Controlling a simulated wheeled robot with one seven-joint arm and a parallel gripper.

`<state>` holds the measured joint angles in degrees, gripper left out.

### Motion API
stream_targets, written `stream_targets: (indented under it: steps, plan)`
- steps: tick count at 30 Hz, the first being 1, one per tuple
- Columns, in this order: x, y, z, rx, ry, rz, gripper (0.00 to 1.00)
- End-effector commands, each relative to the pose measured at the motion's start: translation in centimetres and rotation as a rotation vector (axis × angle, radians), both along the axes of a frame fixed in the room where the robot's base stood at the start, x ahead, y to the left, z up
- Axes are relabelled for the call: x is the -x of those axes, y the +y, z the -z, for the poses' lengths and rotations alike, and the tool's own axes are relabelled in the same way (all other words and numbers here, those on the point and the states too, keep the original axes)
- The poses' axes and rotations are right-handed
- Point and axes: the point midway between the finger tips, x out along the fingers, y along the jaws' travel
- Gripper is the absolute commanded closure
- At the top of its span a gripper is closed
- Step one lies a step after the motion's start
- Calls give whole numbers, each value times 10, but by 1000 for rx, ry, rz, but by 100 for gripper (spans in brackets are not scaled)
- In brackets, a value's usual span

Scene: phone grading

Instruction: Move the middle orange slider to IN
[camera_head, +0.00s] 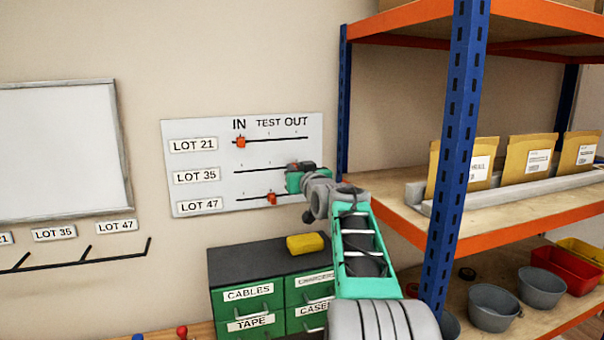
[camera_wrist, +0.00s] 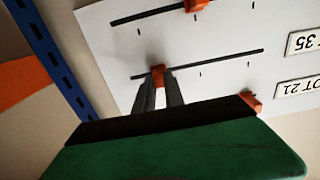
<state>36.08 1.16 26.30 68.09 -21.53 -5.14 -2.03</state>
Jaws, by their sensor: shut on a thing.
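The white slider board (camera_head: 190,130) hangs on the wall with three slots, labelled LOT 21, LOT 35 and LOT 47; IN is at the left, TEST mid, OUT at the right. My gripper (camera_head: 300,168) is at the right part of the LOT 35 slot, near OUT. In the wrist view, upside down, its fingers (camera_wrist: 158,84) are shut on the middle orange slider (camera_wrist: 158,72). That slider is mostly hidden in the head view. The top slider (camera_head: 241,142) is at IN. The bottom slider (camera_head: 272,198) is around TEST; it also shows in the wrist view (camera_wrist: 196,5).
A blue-and-orange shelf (camera_head: 462,130) stands close right of the board. Below is a green drawer cabinet (camera_head: 247,302) with a yellow block (camera_head: 306,244) on top. A whiteboard (camera_head: 55,150) hangs at left. The LOT 35 slot left of my gripper is clear.

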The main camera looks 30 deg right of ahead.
Motion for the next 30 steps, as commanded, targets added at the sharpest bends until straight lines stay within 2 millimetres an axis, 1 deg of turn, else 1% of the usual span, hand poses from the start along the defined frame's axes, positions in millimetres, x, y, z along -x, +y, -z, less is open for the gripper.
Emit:
stream_targets:
  steps: [1, 5, 9, 12, 15, 18, 21, 30]
  plan:
    - [-3, 12, 5, 2, -3, -7, 100]
    - [-11, 42, 7, 2, -4, -9, 100]
    - [-20, 77, 6, 1, -4, -9, 100]
    - [-26, 99, 5, 0, -2, -8, 100]
    - [-30, 118, 3, 0, -2, -8, 100]
    - [-34, 131, 2, -1, -1, -6, 100]
    - [-36, 138, 1, 1, -2, -4, 100]
    - [-37, 143, -1, 0, -1, -4, 100]
